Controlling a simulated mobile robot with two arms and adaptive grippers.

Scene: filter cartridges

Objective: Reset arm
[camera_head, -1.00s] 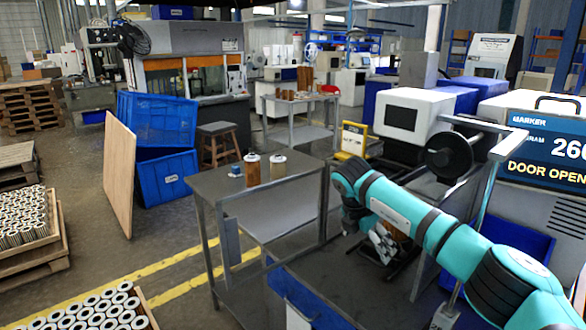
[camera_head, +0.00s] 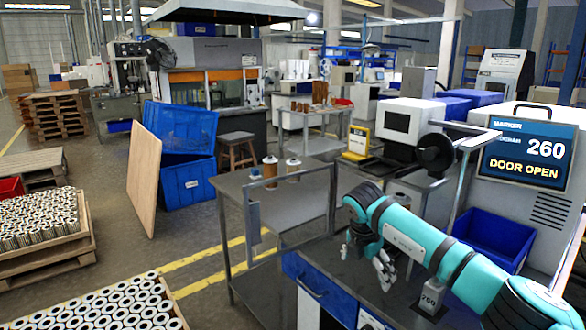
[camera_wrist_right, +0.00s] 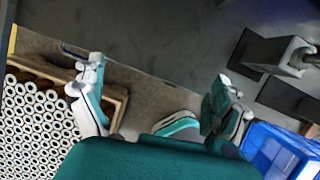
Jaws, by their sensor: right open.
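My right gripper (camera_head: 384,272) hangs at the end of the teal right arm, fingers pointing down over the dark workbench (camera_head: 345,265). In the right wrist view its two fingers (camera_wrist_right: 160,78) are spread wide with nothing between them. My left gripper is in neither view. Filter cartridges (camera_head: 110,305) stand packed in a crate at the lower left; cartridges also show at the left of the right wrist view (camera_wrist_right: 38,125).
A marking machine (camera_head: 528,155) reading "260 DOOR OPEN" stands right, beside a blue bin (camera_head: 490,238). A small grey block (camera_head: 432,298) sits on the bench under my arm. A grey table (camera_head: 240,195) holds two cylindrical items (camera_head: 270,170). Floor is free at left centre.

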